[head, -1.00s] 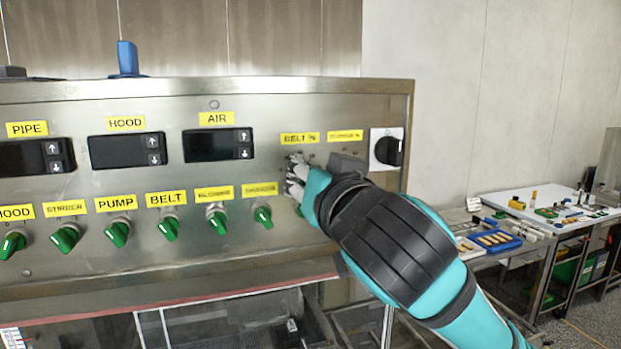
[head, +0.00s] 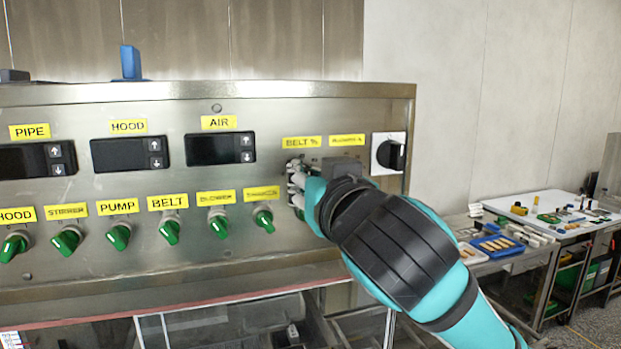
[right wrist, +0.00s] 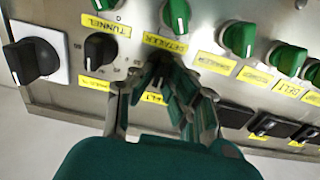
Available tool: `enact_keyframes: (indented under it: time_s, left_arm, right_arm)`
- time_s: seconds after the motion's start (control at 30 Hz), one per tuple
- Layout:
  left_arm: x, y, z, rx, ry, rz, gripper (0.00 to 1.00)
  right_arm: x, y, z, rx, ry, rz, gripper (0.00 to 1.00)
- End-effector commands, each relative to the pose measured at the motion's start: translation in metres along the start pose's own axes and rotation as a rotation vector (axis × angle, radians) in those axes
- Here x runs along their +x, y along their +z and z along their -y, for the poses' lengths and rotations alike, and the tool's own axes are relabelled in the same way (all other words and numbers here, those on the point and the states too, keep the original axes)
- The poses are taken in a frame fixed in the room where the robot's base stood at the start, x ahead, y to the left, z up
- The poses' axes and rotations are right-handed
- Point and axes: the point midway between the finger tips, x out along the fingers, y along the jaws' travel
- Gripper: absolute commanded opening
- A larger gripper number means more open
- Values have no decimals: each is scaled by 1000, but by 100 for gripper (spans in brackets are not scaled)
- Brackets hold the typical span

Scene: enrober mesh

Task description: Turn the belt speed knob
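The yellow BELT % label (head: 301,142) is on the steel control panel (head: 330,100). My right gripper (head: 296,190) is at the panel just below this label and covers the knob there in the head view. In the right wrist view, where the panel shows upside down, the dark belt speed knob (right wrist: 158,70) is partly hidden between the fingers of my right gripper (right wrist: 152,76). The fingers stand apart, one on each side; whether they touch the knob is not clear. My left gripper is not in view.
A black knob (right wrist: 100,50) sits close beside the fingers, with a larger black switch (head: 390,154) at the panel's right end. Several green knobs (head: 169,231) line the lower row. A side table (head: 540,203) with small parts stands at the far right.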

Motion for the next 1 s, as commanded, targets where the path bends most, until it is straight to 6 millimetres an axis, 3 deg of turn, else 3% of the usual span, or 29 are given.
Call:
enact_keyframes:
  time_s: [0.03, 0.13, 0.47, 0.57, 1.0]
  left_arm:
    - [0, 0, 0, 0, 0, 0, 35]
    - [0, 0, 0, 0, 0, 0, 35]
    - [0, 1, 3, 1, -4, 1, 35]
    - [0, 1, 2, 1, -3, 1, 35]
    - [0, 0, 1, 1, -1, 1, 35]
  right_arm:
    - [0, 0, 0, 1, 1, 0, 21]
    - [0, 0, 0, 1, 1, 0, 34]
    - [-4, 0, 0, 1, -2, -1, 35]
    - [-15, -1, 1, 1, -3, -2, 35]
    - [-101, -1, 1, 1, -3, -4, 35]
